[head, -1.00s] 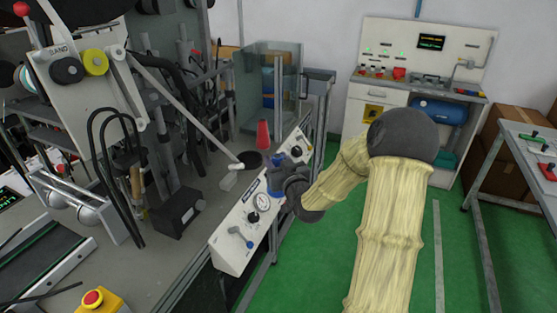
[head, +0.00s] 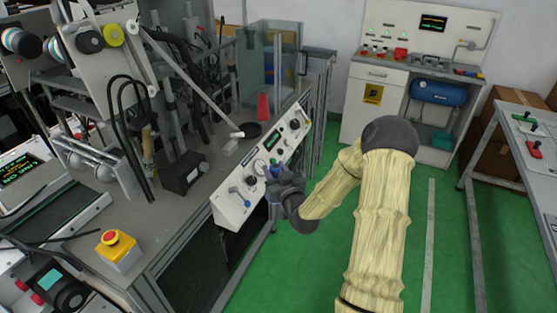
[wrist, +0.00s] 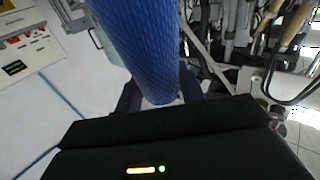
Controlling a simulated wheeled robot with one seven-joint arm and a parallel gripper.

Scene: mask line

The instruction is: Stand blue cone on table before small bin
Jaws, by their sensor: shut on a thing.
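The blue cone (wrist: 150,45) fills the upper middle of the wrist view, held in my gripper (wrist: 158,103). Only part of it shows there. In the head view my gripper (head: 274,176) is in front of the control panel at the table's right edge, and just a bit of blue shows at it. The table (head: 215,178) is grey and crowded with machinery. I cannot tell for sure which thing is the small bin; a dark round shallow vessel (head: 251,131) stands on the table near the panel.
A red cone (head: 263,106) stands behind the dark vessel. A clear-walled enclosure (head: 284,40) is at the table's far end. The sloped control panel (head: 237,207) lines the near edge. A yellow box with a red button (head: 117,252) sits at front left.

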